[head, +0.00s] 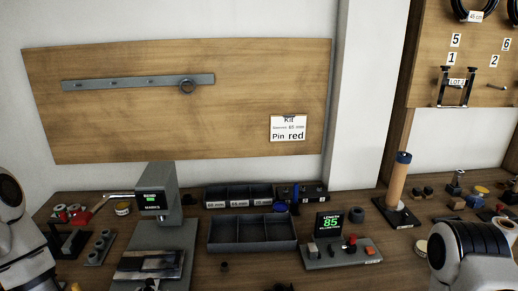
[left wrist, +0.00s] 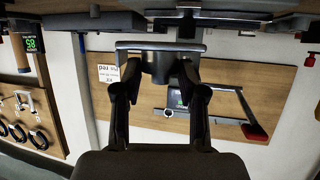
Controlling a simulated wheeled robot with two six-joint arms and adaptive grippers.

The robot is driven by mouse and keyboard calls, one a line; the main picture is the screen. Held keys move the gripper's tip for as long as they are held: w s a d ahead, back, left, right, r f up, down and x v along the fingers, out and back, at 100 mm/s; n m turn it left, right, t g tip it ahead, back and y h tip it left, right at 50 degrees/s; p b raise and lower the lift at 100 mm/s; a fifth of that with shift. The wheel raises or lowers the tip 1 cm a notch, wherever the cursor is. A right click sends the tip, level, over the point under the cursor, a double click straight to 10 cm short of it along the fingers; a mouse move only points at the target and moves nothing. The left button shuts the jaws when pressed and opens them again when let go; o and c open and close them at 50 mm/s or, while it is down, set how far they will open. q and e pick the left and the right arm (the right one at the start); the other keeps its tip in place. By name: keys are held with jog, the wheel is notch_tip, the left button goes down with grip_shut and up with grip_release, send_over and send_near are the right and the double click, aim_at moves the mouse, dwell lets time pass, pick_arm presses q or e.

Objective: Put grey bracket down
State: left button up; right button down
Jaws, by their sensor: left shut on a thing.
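The grey bracket (left wrist: 157,65) shows in the left wrist view as a dark grey round body with a thin lighter bar across it. My left gripper (left wrist: 160,80) is shut on it, with one finger on each side of the body. The picture of this view is upside down. In the head view only part of my left arm (head: 20,235) shows at the left edge; its gripper and the bracket are out of that picture. My right arm (head: 470,250) shows at the lower right, with its gripper out of view.
A grey rail with a ring (head: 140,82) hangs on the wooden board (head: 230,130). Little bench top is bare.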

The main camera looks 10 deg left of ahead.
pick_arm(q)
jog(key=d+f+h, duration=0.1)
jog(key=d, duration=0.3)
jog(key=w+d+f+m+h, duration=0.1)
jog(key=d, duration=0.4)
jog(key=w+d+f+m, duration=0.1)
jog(key=d, duration=0.4)
jog(key=shift+w+f+h, duration=0.2)
jog(key=shift+h, duration=0.2)
jog(key=shift+w+d+y, duration=0.25)
jog(key=shift+d+y, duration=0.05)
jog(key=shift+d, duration=0.2)
jog(key=shift+w+a+r+n+y, duration=0.2)
jog(key=shift+w+a+n+y, duration=0.15)
jog(key=shift+n+y, duration=0.25)
jog(key=shift+a+r+n+y, duration=0.1)
jog(key=shift+a+n+y, duration=0.15)
jog(key=shift+n+y, duration=0.2)
